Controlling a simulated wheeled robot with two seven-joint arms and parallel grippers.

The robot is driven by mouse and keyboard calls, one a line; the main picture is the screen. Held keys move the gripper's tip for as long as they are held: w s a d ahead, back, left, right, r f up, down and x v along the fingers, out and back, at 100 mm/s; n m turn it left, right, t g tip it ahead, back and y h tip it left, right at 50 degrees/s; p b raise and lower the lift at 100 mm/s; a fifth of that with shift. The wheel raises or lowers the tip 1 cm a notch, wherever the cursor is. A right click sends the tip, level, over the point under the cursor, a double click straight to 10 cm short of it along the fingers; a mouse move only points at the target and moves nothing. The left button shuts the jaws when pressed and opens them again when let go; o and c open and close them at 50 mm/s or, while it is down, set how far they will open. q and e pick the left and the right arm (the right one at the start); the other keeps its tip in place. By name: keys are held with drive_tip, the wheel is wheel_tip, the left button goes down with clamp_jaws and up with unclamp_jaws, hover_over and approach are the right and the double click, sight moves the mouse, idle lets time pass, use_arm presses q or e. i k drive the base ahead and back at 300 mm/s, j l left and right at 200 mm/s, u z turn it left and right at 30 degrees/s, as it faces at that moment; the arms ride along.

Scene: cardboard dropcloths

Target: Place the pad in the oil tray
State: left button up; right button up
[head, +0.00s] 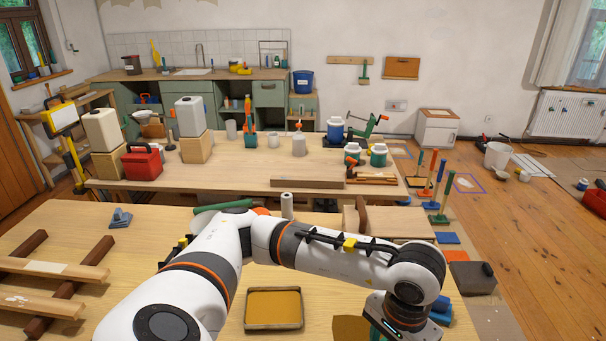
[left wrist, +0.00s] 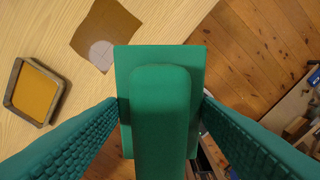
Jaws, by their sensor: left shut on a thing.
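The pad (left wrist: 123,75) is a green flat rectangular block with a thick rounded green handle along its middle. My left gripper (left wrist: 160,105) is shut on it, with its ribbed green fingers on either side. In the head view only my left wrist shows at the lower right; its fingers and the pad are out of sight there. The oil tray (head: 273,327) is a shallow, dark-rimmed square tray with amber oil, flat on the near table, left of my wrist. It also shows at the left of the left wrist view (left wrist: 14,82), apart from the pad. My right gripper is not in view.
Wooden slats (head: 45,300) lie at the left. A blue-grey block (head: 121,218) sits behind them. The table's right edge is near my left wrist.

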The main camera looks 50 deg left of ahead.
sight(274, 309)
drive_tip(key=i+l+u, duration=0.8)
drive_tip(key=u, duration=1)
drive_tip(key=i+l, duration=0.05)
drive_tip(key=l, duration=0.05)
